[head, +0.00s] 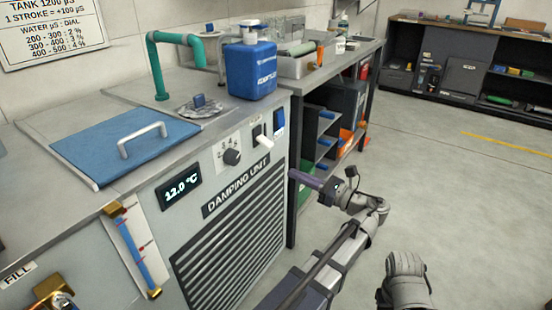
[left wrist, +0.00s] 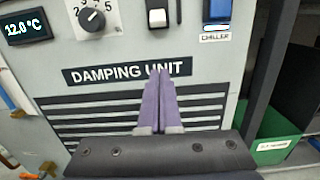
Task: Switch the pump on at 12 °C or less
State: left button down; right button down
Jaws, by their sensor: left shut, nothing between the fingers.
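The grey damping unit (head: 60,190) has a dark display (head: 180,193) reading 12.0 °C; the display also shows in the left wrist view (left wrist: 24,27). Right of it are a black dial (head: 231,157), a white switch (head: 263,139) and a blue switch (head: 279,120). In the left wrist view the blue switch (left wrist: 217,9) sits above a CHILLER label. The white switch (left wrist: 157,16) has no readable label there. My left gripper (head: 294,175), with purple fingers, is shut and empty. In the left wrist view its tips (left wrist: 162,73) lie over the DAMPING UNIT nameplate, below the white switch. My right gripper is not seen.
A blue lid (head: 125,150) with a handle, a teal pipe (head: 157,70) and a blue container (head: 250,72) are on top of the unit. A sight tube (head: 135,250) is on its front. A bench with shelves (head: 325,130) stands to the right. The floor (head: 460,210) at right is clear.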

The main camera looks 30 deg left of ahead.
aim_at(257, 156)
pick_arm(q)
jog(key=shift+a, duration=0.15)
jog(key=a, duration=0.6)
jog(key=a+r+p, duration=0.1)
jog(key=a, duration=0.3)
jog(key=shift+w+r, duration=0.1)
jog(key=shift+w, duration=0.3)
jog(key=d+r+p, duration=0.1)
jog(key=r+p, duration=0.1)
jog(key=shift+d+r+p, duration=0.2)
jog(key=shift+p, duration=0.1)
jog(key=shift+s+d+r+p, duration=0.1)
jog(key=shift+d+r+p, duration=0.2)
jog(key=shift+r+p, duration=0.2)
